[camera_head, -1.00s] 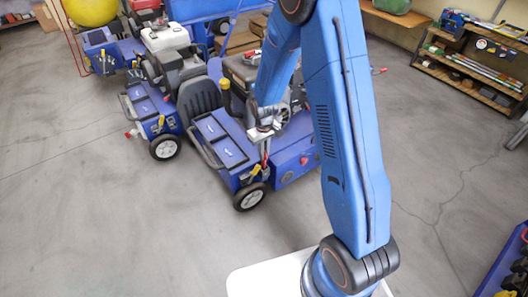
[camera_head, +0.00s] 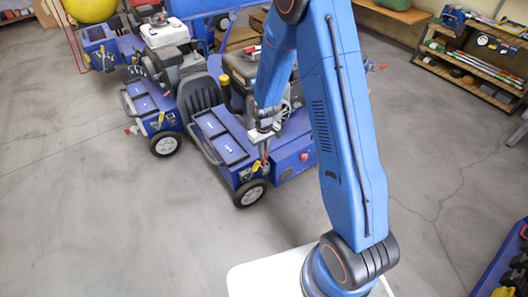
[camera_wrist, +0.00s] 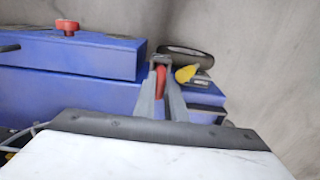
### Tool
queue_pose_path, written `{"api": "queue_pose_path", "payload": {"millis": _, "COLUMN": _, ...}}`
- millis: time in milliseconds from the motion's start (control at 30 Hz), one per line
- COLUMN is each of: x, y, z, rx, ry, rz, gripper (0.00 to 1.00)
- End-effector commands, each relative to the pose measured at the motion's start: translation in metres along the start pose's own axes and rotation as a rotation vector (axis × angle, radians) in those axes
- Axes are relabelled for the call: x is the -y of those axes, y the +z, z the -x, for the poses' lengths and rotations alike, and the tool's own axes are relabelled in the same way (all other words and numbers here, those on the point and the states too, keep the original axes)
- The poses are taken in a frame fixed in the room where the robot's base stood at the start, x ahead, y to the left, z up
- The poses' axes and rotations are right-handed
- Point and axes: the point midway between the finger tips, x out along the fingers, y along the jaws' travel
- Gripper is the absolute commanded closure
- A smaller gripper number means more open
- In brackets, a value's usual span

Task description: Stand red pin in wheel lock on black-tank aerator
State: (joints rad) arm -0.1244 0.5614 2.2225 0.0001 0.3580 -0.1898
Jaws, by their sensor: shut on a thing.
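The aerator with the dark tank (camera_head: 241,66) stands nearest in the head view, its blue body (camera_head: 222,136) partly behind my arm. Its front wheel (camera_head: 250,192) has a yellow-handled part (camera_head: 256,167) above it. My gripper (camera_head: 262,150) is over this corner, pointing down, shut on the red pin. In the wrist view the red pin (camera_wrist: 160,79) shows between the fingers (camera_wrist: 161,66), next to the yellow handle (camera_wrist: 186,73) and close to the wheel (camera_wrist: 186,52). The fingers hide the pin's lower end and the lock opening, so I cannot tell whether the pin is in it.
An aerator with a white tank (camera_head: 166,34) stands to the left, another farther back. A red knob (camera_wrist: 67,27) sticks up from the blue body in the wrist view. A tool shelf (camera_head: 480,62) stands at the right. The floor in front is clear.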

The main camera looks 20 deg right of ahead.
Motion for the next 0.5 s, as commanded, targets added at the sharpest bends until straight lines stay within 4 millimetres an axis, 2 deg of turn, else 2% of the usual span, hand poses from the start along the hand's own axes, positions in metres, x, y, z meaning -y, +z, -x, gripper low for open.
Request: {"api": "queue_pose_path", "payload": {"millis": 500, "x": 0.0000, "y": -0.0002, "z": -0.0085, "rx": -0.001, "ry": 0.000, "rz": 0.000, "gripper": 1.00}}
